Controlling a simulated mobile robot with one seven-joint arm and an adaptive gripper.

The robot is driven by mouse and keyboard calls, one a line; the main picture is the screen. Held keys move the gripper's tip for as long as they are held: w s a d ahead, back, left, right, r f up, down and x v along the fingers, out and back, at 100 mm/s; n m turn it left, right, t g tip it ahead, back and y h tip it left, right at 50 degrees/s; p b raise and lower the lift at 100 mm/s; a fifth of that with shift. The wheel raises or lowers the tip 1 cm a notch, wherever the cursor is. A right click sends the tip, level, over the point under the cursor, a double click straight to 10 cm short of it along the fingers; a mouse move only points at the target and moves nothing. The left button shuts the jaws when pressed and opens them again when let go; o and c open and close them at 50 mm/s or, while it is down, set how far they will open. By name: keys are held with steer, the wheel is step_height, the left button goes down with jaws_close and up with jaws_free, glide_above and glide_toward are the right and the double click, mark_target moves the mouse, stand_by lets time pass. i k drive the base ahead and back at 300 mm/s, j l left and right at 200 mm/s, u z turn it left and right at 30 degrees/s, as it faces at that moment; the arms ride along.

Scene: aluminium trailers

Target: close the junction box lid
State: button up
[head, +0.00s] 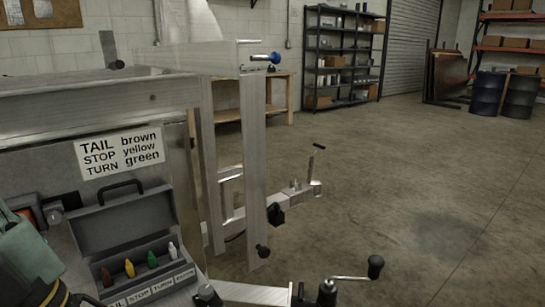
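The grey junction box (180,281) is at the lower left, in front of the trailer's metal panel. Its lid (124,219) is open and stands up at the back, with a black handle (120,188) on its top edge. Inside are a brown connector (107,277), a yellow one (129,268), a green one (152,260) and a white one (173,250). Labels along the box front include TAIL and STOP. Teal and black parts, probably of my arm, show left of the box at the picture's edge. I cannot make out my gripper's fingertips there.
A sign (121,152) above the box reads TAIL brown, STOP yellow, TURN green. A black knob (207,296) is close to the box's front right corner. The trailer's aluminium post (253,165) and a crank handle (350,279) are to the right. Open floor (430,200) lies beyond.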

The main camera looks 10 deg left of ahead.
mark_target(103, 226)
steer(key=k+j, duration=0.1)
steer(key=j, duration=0.75)
steer(key=k+j+z, duration=0.1)
steer(key=j, duration=0.3)
